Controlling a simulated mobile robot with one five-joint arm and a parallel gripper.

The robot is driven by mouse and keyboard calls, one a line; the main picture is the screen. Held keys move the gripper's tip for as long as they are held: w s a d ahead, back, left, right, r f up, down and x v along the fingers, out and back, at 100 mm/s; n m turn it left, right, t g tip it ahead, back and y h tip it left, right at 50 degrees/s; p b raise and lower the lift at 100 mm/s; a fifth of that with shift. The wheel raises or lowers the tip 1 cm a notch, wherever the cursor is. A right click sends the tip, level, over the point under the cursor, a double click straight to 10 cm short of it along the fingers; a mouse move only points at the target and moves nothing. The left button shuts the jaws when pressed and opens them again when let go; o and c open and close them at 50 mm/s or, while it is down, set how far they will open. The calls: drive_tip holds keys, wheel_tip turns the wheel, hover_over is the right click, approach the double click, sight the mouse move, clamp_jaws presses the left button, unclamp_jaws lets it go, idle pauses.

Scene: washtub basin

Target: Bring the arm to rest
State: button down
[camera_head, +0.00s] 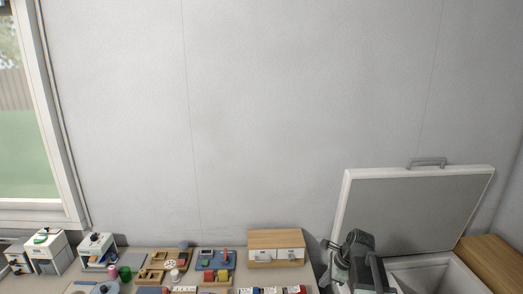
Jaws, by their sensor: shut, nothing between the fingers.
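My arm shows at the bottom right, dark and folded, in front of the open washtub basin. My gripper (337,262) is at its left side, shut, with nothing seen in it. Its fingertips are small and hard to make out. The lower part of my arm is cut off by the bottom edge of the picture.
The basin (433,278) stands at the right with its lid (415,210) raised. A wooden surface (492,262) lies right of it. The counter (135,252) at the left holds several small items and a wooden drawer box (276,238). The wall above is clear.

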drive_tip(key=s+a+f+n+b, duration=0.1)
drive_tip(key=a+f+n, duration=0.1)
drive_tip(key=a, duration=0.1)
drive_tip(key=s+a+f+n+g+b, duration=0.1)
drive_tip(key=s+a+f+n, duration=0.1)
drive_tip(key=a, duration=0.1)
drive_tip(key=s+a+f+n+h+b, duration=0.1)
drive_tip(key=s+a+f+n, duration=0.1)
drive_tip(key=a+n, duration=0.1)
drive_tip(key=shift+s+a+f+b, duration=0.15)
drive_tip(key=shift+a+f+b, duration=0.15)
drive_tip(key=shift+a, duration=0.1)
drive_tip(key=n, duration=0.1)
drive_tip(key=s+a+n, duration=0.1)
drive_tip(key=s+f+n+g, duration=0.1)
drive_tip(key=shift+s+a+n+h+b, duration=0.25)
drive_tip(key=shift+n+h+b, duration=0.05)
drive_tip(key=shift+h, duration=0.1)
drive_tip(key=s+d+n, duration=0.1)
drive_tip(key=n, duration=0.1)
drive_tip(key=s+d+n+h, duration=0.1)
drive_tip(key=n, duration=0.2)
drive_tip(key=s+d+n, duration=0.1)
drive_tip(key=s+n, duration=0.1)
drive_tip(key=shift+r+g, duration=0.1)
drive_tip(key=shift+g, duration=0.3)
drive_tip(key=n, duration=0.3)
drive_tip(key=shift+s+d+h, duration=0.1)
drive_tip(key=shift+d+h, duration=0.1)
drive_tip(key=shift+h, duration=0.1)
